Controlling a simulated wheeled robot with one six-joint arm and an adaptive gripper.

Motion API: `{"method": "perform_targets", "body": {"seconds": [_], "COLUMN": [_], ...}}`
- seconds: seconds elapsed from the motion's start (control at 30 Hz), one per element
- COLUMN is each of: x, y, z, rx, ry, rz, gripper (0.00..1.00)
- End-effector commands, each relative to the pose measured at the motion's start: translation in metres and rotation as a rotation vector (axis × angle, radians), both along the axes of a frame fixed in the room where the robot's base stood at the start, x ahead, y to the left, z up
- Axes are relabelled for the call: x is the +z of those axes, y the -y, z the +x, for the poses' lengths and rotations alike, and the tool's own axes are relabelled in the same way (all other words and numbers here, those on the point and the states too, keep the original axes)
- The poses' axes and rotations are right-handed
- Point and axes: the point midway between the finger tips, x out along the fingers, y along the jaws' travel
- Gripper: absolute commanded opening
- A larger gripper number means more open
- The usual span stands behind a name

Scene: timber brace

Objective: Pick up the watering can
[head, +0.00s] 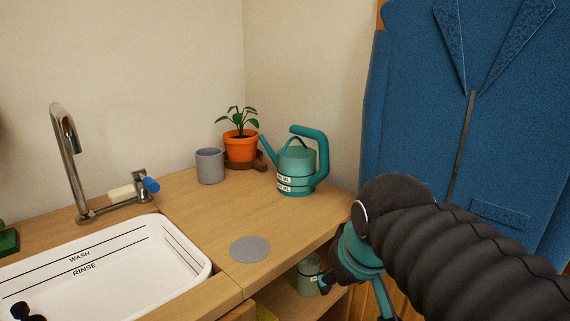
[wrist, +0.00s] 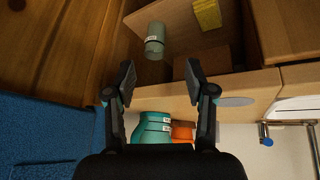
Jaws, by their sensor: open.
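The teal watering can (head: 297,167) stands upright on the wooden counter, near the back wall and the right edge. Its spout points left and its big loop handle is on the right. In the wrist view the can (wrist: 153,133) shows upside down at the bottom, partly hidden by my gripper's body. My gripper (wrist: 158,80) is open and empty, with its two fingers apart. In the head view my gripper is at the lower right, in front of and below the counter's right end, apart from the can. My arm hides part of it there.
A grey cup (head: 209,166) and an orange potted plant (head: 241,146) stand left of the can. A grey disc (head: 250,249) lies on the counter. A white sink (head: 110,280) is at left. A green canister (head: 308,276) sits on the shelf below. A blue coat (head: 440,120) hangs at right.

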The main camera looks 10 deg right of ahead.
Motion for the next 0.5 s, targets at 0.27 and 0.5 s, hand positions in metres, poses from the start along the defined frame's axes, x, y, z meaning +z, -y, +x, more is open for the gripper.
{"method": "perform_targets", "body": {"seconds": [0.27,0.5], "x": [0.105,0.177], "y": [-0.006,-0.013], "z": [0.098,0.174], "rx": [0.19,0.32], "ry": [0.031,0.054], "rz": [-0.166,-0.308], "gripper": [0.55,0.55]}}
